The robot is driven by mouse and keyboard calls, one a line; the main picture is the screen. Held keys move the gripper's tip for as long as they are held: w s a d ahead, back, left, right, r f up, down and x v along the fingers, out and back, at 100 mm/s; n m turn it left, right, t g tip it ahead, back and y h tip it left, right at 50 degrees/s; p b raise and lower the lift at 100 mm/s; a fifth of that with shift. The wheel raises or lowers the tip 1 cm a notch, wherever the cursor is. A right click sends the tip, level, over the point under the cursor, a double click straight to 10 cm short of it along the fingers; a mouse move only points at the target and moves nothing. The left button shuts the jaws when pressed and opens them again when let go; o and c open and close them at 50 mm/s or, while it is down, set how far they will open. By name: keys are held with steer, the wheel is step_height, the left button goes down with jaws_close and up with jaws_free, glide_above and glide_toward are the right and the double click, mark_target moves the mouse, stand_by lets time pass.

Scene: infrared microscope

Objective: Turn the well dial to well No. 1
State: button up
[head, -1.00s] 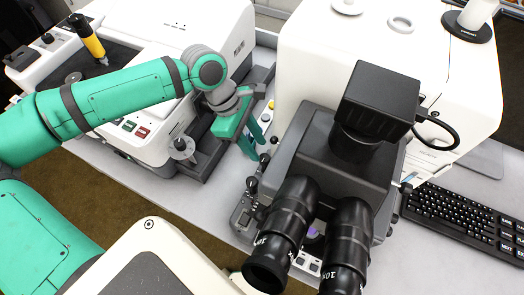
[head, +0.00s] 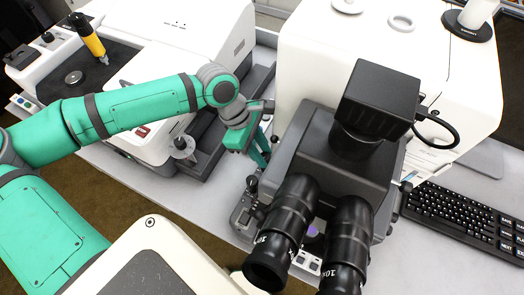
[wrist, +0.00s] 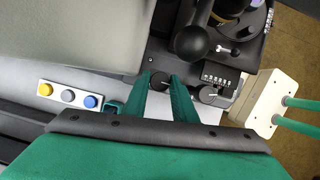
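In the wrist view, a round black dial (wrist: 160,81) with a white pointer line sits between the tips of my gripper's two green fingers (wrist: 160,84). The fingers are apart, with a narrow gap around the dial; I cannot tell whether they touch it. A second dark dial (wrist: 207,94) with a white line lies just right of the right finger, beside a small marked panel (wrist: 213,78). The numbers are too small to read.
Yellow, grey and blue buttons (wrist: 68,96) lie left of my fingers in the wrist view. A black knob (wrist: 191,43) stands close above the fingertips. The eyepieces (head: 280,235) and large white housing (head: 310,60) are close by. A keyboard (head: 465,220) lies at the right.

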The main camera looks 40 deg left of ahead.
steer(key=n+t+y, duration=0.1)
steer(key=n, duration=0.3)
steer(key=shift+s, duration=0.1)
steer(key=shift+n, duration=0.3)
steer(key=o, duration=0.8)
steer(key=shift+c, duration=0.2)
steer(key=shift+d+t, duration=0.1)
steer(key=shift+t, duration=0.2)
